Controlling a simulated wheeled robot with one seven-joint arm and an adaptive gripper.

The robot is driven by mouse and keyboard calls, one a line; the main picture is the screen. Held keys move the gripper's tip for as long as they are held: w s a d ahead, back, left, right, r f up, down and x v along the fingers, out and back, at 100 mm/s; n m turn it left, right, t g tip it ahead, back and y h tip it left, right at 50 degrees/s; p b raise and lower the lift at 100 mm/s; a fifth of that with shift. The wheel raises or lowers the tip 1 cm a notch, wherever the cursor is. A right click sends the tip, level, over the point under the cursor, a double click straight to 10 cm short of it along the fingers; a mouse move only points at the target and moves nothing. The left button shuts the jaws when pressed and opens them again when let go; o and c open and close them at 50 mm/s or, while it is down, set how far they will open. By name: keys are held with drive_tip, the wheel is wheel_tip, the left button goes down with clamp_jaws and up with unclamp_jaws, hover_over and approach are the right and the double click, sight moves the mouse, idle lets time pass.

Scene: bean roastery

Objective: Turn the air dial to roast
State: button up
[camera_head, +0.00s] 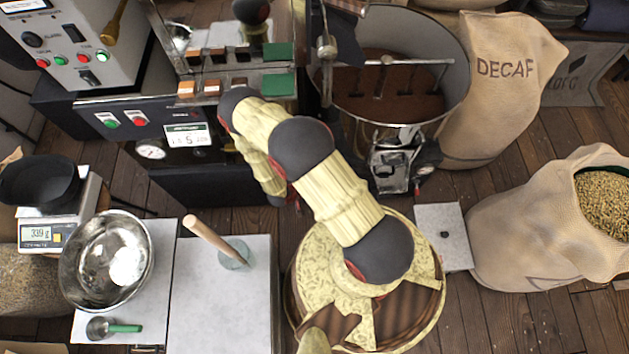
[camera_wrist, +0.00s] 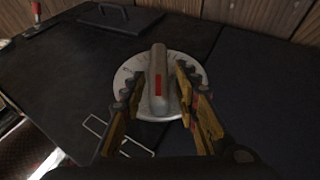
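The dial (camera_wrist: 157,85) shows in the wrist view. It has a grey bar-shaped handle with a red mark, on a round pale plate with small markings that are too small to read. The handle points up and slightly tilted in that view. My gripper (camera_wrist: 155,84) is open, with one yellow and black finger on each side of the handle. The right finger is closer to it; I cannot tell if it touches. In the head view my arm covers part of the machine front, and neither dial nor fingertips can be made out.
In the wrist view a black panel surrounds the dial, with a flat black handled plate (camera_wrist: 120,18) behind it and a white outlined rectangle (camera_wrist: 118,136) in front. In the head view a control box (camera_head: 75,45), steel bowl (camera_head: 105,262) and cooling drum (camera_head: 395,95) stand around.

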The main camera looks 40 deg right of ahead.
drive_tip(key=shift+o, duration=0.3)
drive_tip(key=v, duration=1.2)
drive_tip(key=shift+s, duration=0.15)
